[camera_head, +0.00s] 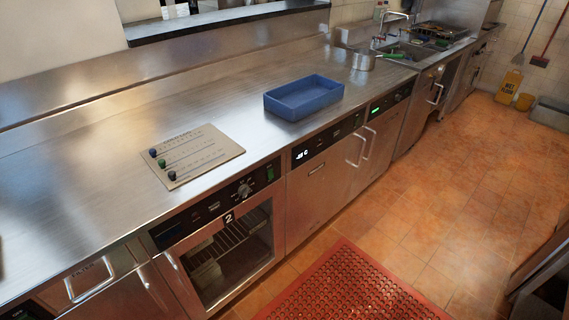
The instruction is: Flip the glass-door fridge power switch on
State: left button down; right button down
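The glass-door fridge (222,262) is built under the steel counter at lower centre. Its glass door shows wire racks and a pale item inside. A black control strip runs above the door, with a dial (245,190) over a "2" label and a small green switch (270,174) at its right end. Which way the switch is tipped is too small to tell. A dark blue display panel (166,233) sits at the strip's left end. Neither of my grippers is in view.
A steel pot (363,60) stands near the sink. A red perforated mat (345,285) lies on the tiled floor before the fridge. Door handles (356,150) stick out to the right.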

aim_at(269, 172)
jog(key=i+l, duration=0.2)
jog(key=i+l+u, duration=0.15)
jog(key=l, duration=0.3)
jog(key=i+l, duration=0.25)
jog(key=i+l+u, duration=0.15)
jog(key=l, duration=0.25)
jog(key=i, duration=0.05)
